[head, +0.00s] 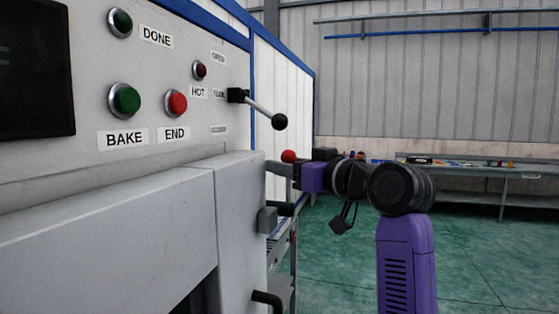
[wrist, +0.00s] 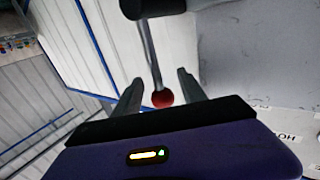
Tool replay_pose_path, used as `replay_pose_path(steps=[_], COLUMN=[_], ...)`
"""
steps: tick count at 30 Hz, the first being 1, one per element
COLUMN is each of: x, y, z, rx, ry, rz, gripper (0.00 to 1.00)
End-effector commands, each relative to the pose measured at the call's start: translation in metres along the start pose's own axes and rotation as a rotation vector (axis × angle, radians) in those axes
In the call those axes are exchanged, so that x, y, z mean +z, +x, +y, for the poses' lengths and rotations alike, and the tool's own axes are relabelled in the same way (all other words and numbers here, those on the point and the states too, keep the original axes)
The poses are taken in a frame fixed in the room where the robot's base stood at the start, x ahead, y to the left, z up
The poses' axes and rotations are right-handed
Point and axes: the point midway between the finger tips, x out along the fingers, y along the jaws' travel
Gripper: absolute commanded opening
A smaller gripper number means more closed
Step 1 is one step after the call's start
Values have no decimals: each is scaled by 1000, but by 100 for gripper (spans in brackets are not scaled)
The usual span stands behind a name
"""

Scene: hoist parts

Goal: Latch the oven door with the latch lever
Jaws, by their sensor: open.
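The latch lever's red ball knob (head: 289,156) shows at the right edge of the grey oven front (head: 240,215). In the wrist view the red knob (wrist: 162,99) ends a thin grey rod that runs up to a black pivot block (wrist: 158,8). My gripper (wrist: 160,80) is open, with one finger on each side of the knob and rod. Gaps show between the fingers and the knob, so it is not gripped. In the head view my gripper (head: 284,168) is beside the oven edge, its fingers partly hidden. Whether the oven door is fully shut is unclear.
A second lever with a black ball knob (head: 279,121) sticks out of the control panel above my gripper. The BAKE button (head: 124,100) and END button (head: 176,103) are to its left. A workbench (head: 470,172) stands at the back right. Green floor is free on the right.

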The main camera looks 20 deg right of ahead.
Motion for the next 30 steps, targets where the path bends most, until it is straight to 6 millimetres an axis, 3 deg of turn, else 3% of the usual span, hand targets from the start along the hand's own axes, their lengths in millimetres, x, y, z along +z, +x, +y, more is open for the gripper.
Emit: replay_pose_path(steps=[6, 16, 24, 30], x=[-1, 0, 0, 0], y=[23, 27, 26, 26], z=[0, 0, 0, 0], rx=[0, 1, 1, 1], ry=[1, 0, 1, 1], rz=[0, 2, 2, 1], gripper=[49, 49, 0, 0])
